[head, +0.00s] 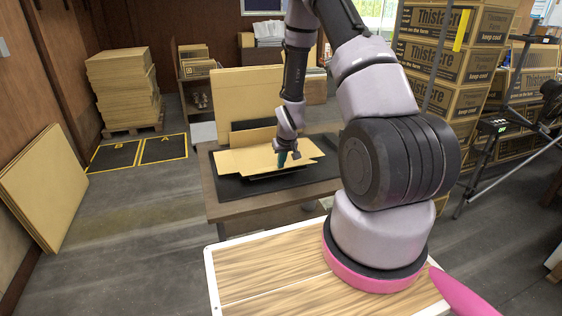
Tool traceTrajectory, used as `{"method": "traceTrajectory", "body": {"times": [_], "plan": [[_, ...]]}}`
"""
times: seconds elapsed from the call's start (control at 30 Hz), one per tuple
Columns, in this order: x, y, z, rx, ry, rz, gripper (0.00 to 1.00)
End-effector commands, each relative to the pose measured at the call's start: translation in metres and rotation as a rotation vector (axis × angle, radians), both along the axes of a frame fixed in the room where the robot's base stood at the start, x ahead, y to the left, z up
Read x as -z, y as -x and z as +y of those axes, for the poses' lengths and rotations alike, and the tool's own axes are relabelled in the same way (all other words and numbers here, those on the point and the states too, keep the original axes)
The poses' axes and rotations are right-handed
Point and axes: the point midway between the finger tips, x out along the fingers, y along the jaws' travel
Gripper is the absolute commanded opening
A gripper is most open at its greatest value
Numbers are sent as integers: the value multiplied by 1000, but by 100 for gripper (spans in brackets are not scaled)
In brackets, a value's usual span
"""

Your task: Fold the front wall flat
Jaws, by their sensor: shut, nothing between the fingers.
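A tan cardboard tray blank (240,160) lies on a black mat (232,188) on the brown table (228,208). A flap stands up along its far side (248,137). Its near edge is over a dark strip, and I cannot tell whether the front wall is flat or raised. My gripper (283,160) points down over the right half of the blank, with its teal fingertips at or just above the cardboard. It is shut and empty. My wrist hides part of the far flap, and contact is too small to tell.
A large cardboard sheet (235,100) stands upright behind the blank. Printed cartons (435,55) are stacked at the right, near a tripod (495,130). Flat cardboard is stacked on a pallet (125,90) at the left.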

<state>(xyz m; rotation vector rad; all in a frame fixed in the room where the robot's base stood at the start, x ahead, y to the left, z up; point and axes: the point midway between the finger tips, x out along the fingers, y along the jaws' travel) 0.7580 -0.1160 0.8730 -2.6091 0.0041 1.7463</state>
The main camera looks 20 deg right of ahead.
Motion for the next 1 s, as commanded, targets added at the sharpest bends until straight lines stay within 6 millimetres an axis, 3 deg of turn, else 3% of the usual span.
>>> {"method": "traceTrajectory", "body": {"times": [0.5,1.0], "plan": [[24,14,0,0,0,3,0],[27,15,0,-1,0,2,0]]}}
